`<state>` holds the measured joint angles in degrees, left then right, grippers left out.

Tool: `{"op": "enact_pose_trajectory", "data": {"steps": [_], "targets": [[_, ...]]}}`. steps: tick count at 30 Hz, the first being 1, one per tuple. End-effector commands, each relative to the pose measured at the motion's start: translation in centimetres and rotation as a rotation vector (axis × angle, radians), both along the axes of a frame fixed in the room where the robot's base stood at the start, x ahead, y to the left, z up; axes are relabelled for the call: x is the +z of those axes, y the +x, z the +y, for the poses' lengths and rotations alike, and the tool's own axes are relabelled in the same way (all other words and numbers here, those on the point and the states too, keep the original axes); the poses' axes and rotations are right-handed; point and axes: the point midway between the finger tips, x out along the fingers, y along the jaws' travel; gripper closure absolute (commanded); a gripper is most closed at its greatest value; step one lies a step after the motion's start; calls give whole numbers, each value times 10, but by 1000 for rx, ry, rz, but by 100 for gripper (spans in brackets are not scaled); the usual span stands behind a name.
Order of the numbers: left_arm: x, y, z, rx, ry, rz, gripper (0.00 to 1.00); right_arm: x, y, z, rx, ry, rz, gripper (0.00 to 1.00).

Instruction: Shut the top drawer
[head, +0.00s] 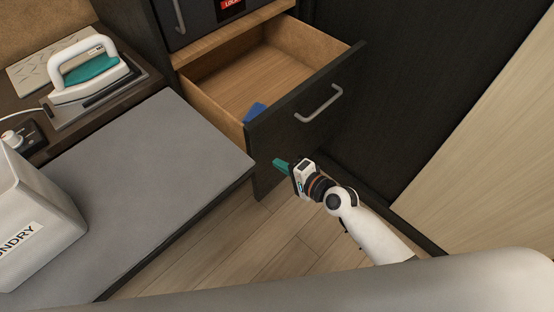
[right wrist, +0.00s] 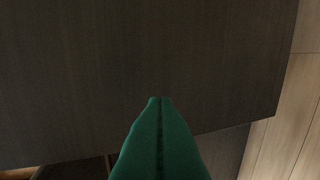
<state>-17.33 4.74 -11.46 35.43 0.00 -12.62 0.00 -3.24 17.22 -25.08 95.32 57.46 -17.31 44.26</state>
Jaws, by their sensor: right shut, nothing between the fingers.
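The top drawer (head: 303,104) is pulled out of the dark cabinet in the head view, its wooden inside showing. Its dark front has a grey bar handle (head: 319,104). A blue item (head: 255,112) lies inside near the front left corner. My right gripper (head: 279,164) is shut and empty, its green fingers pointing left, close to the lower left of the drawer front. In the right wrist view the shut green fingers (right wrist: 160,100) point at a dark wood panel (right wrist: 150,60), likely the drawer front; whether they touch it I cannot tell. My left gripper is not in view.
A safe (head: 210,20) sits above the drawer. A grey padded bench (head: 160,170) stands left of it, with a laundry box (head: 40,215) on it. An iron (head: 90,70) rests on a counter at upper left. Wooden floor (head: 255,245) lies open below the drawer.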

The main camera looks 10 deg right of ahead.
Motion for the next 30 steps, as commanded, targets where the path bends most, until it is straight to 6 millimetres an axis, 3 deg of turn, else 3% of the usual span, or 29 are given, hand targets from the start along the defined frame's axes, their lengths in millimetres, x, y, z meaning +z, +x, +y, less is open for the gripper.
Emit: {"op": "enact_pose_trajectory", "data": {"steps": [6,22,30], "targets": [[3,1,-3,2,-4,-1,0,0,14,11,0,1,1,100],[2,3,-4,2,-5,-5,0,0,19,15,0,0,0,100],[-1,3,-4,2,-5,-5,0,1,46,36,0,3,-2,100]]}}
